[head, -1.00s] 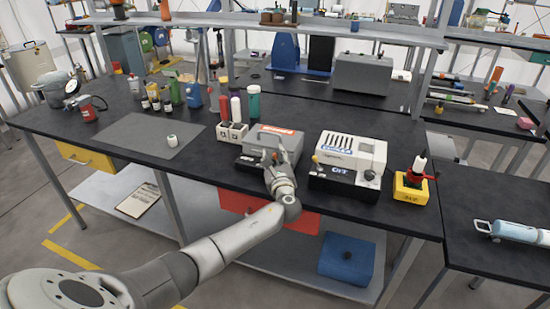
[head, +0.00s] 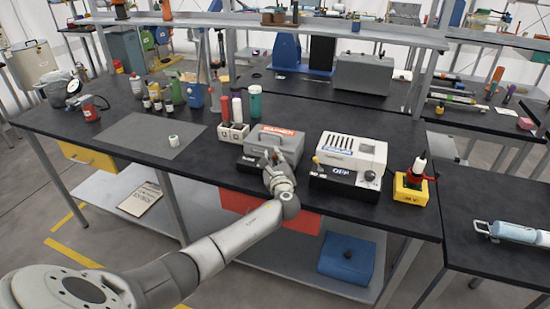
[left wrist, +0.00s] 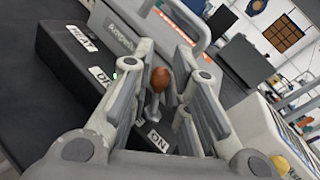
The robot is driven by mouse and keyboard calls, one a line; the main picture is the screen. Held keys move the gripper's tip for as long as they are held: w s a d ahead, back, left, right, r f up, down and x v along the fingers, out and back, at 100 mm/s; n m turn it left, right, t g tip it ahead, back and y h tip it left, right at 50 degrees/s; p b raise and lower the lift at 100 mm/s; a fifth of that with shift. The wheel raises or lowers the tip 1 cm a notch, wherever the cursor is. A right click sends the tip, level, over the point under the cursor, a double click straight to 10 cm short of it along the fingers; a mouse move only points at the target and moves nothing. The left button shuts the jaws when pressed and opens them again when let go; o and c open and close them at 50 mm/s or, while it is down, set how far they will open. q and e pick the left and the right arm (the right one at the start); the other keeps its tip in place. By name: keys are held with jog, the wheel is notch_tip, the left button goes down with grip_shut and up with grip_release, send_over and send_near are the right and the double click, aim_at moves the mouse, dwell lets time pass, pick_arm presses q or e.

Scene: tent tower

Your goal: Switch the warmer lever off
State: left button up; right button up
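The warmer (head: 275,143) is a grey box with a handle and a red-and-white label, on a black base near the bench's front edge. The warmer lever (left wrist: 160,79) has a brown-orange knob on a metal stem. My left gripper (head: 269,162) is at the warmer's front. In the left wrist view its fingers (left wrist: 172,76) are apart, on either side of the knob. Finger contact and the lever's exact setting are unclear. My right gripper is out of view.
A white-and-black machine (head: 348,163) stands right of the warmer, with a yellow block (head: 410,190) beyond it. A holder with bottles (head: 233,133) is at the warmer's left. A grey mat (head: 150,136) lies further left with a small white jar (head: 173,141) on it.

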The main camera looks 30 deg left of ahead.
pick_arm(q)
jog(key=shift+o, duration=1.3)
jog(key=v, duration=1.2)
jog(key=shift+s+f, duration=0.1)
